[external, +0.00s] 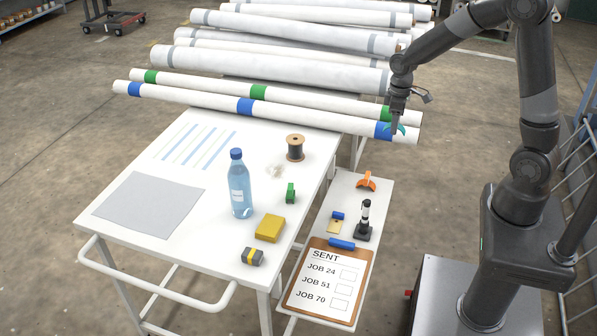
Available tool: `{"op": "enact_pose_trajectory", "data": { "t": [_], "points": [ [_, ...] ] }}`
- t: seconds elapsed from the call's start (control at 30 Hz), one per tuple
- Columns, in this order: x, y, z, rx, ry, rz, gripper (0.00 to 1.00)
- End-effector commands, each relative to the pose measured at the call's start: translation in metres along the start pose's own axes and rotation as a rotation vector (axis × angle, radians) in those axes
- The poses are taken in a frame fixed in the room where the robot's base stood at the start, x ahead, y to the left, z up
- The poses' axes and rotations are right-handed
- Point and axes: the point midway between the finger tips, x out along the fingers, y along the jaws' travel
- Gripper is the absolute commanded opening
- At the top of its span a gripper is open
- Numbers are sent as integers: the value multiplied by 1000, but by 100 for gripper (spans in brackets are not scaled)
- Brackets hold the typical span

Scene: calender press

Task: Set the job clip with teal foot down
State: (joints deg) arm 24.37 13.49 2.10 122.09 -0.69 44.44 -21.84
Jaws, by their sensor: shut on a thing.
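My gripper (395,122) is at the right end of the front roll (310,118), a white roll with blue bands. It is shut on a small teal piece (403,129), which looks like part of the job clip. The teal piece shows in front of the roll's right blue band; I cannot tell whether it touches the roll. The rest of the clip is hidden by the fingers or too small to make out. An orange clip-like piece (366,182) stands on the narrow side table.
Behind lies a roll with green bands (310,97), then several grey-banded rolls (270,70). The white table (215,262) holds a bottle (240,190), a spool (295,148) and small blocks. The side table holds a clipboard (291,298) and a black-and-white upright piece (364,222).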

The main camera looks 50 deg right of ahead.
Motion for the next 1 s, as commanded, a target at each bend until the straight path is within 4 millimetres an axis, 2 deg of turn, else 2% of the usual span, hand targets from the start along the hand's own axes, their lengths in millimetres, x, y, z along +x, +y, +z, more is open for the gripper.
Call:
{"op": "enact_pose_trajectory", "data": {
  "t": [0.03, 0.37, 0.47, 0.67, 0.8, 1.0],
  "points": [
    [-12, 0, 0, 0, 4, 2, 27],
    [-14, -2, -74, -5, 1, -1, 27],
    [-16, -5, -103, -5, 2, -1, 27],
    [-18, -20, -173, -7, 1, -2, 27],
    [-18, -37, -220, -8, 0, -2, 27],
    [-14, -68, -279, -6, 0, -1, 27]
  ]
}}
